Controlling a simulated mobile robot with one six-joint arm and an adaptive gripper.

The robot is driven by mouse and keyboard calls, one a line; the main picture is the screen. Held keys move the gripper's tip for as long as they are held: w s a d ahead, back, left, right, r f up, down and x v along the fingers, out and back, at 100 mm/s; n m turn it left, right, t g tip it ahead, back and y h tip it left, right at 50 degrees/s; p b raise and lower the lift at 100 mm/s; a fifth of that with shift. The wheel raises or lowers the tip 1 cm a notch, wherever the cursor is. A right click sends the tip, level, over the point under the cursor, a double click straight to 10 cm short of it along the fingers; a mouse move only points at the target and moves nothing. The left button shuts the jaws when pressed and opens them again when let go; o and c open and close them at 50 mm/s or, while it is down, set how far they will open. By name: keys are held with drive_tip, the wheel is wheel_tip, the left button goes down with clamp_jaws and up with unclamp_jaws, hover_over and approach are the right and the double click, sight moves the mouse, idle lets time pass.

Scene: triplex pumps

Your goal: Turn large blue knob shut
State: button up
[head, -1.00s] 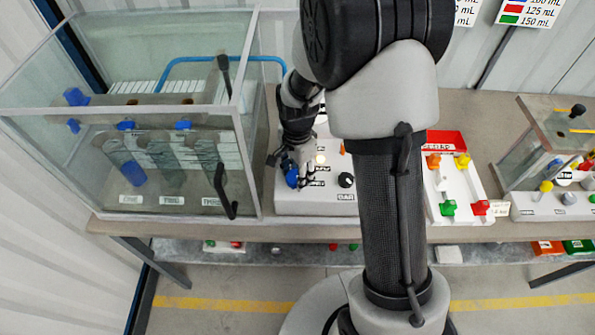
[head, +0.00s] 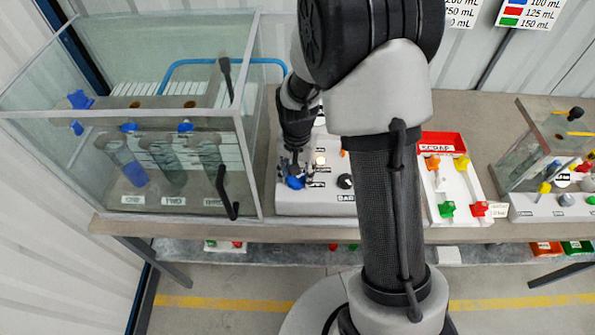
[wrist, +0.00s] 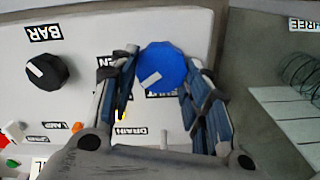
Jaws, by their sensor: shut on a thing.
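The large blue knob (wrist: 162,68) is a faceted dial with a white pointer mark on a white panel (wrist: 85,15). In the wrist view its mark slants from lower left to upper right. My gripper (wrist: 161,80) has one finger on each side of the knob and is shut on it. In the head view, my gripper (head: 294,170) is over the blue knob (head: 295,183), which is partly covered by the fingers. The panel label beside the knob is partly hidden by a finger.
A black knob (wrist: 46,71) labelled BAR sits beside it on the same panel. A glass tank (head: 250,130) with tubes and blue valves stands close on the left. A tray with a red SCRAP label (head: 442,143) and coloured taps is to the right.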

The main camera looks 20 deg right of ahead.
drive_tip(key=n, duration=0.5)
drive_tip(key=shift+a+n+p, duration=0.1)
drive_tip(key=shift+n+p, duration=0.2)
drive_tip(key=n, duration=0.5)
drive_tip(key=shift+a, duration=0.15)
drive_tip(key=shift+n, duration=0.3)
drive_tip(key=o, duration=1.1)
drive_tip(key=shift+c, duration=0.2)
wheel_tip(320, 180, up, 12)
